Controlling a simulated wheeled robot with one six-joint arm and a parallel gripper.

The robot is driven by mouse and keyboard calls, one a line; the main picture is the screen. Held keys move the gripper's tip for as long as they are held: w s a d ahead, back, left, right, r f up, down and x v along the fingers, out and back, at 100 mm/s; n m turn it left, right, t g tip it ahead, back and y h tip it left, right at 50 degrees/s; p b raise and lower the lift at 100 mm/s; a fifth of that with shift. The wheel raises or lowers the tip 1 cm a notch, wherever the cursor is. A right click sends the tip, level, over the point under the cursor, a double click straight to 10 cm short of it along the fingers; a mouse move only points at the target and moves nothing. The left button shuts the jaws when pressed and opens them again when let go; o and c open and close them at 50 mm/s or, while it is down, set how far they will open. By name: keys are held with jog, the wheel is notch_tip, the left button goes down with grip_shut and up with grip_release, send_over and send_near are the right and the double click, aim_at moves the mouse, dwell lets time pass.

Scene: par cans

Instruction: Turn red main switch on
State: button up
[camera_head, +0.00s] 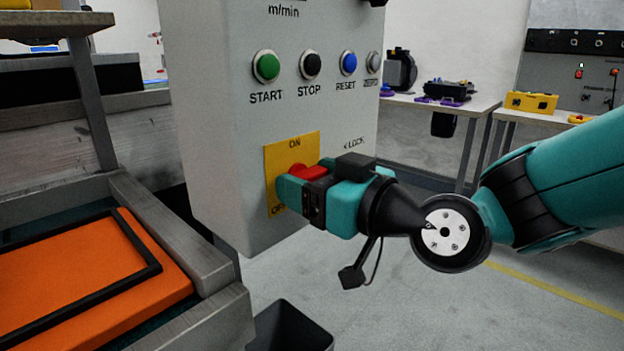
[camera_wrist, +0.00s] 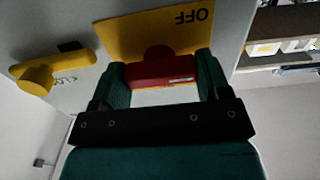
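The red main switch (camera_head: 308,172) sits on a yellow plate (camera_head: 291,148) marked ON at the top and OFF at the bottom, on the front of a grey control box (camera_head: 215,120). My gripper (camera_head: 290,188) is at the switch, its fingers in front of part of the plate. In the wrist view the red switch (camera_wrist: 160,70) spans the gap between my two green fingers (camera_wrist: 162,82), with a finger against each end. The OFF lettering shows upside down above it. The head view hides part of the switch behind my gripper.
Green START (camera_head: 266,66), black STOP (camera_head: 310,65) and blue RESET (camera_head: 348,63) buttons sit above the plate. A yellow lock handle (camera_wrist: 38,76) is beside the plate in the wrist view. A dark bin (camera_head: 290,328) stands below; an orange panel (camera_head: 90,290) lies left.

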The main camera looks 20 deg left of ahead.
jog(key=shift+m, duration=0.4)
jog(key=m+p, duration=0.1)
jog(key=m, duration=0.3)
jog(key=m+p, duration=0.2)
jog(key=m, duration=0.2)
jog(key=shift+r+m, duration=0.1)
jog(key=shift+m, duration=0.2)
jog(key=m+p, duration=0.2)
jog(key=m, duration=0.2)
jog(key=m+p, duration=0.2)
jog(key=m, duration=0.2)
jog(key=shift+p, duration=0.4)
jog(key=shift+m, duration=0.5)
jog(key=o, duration=0.9)
jog(key=shift+o, duration=0.2)
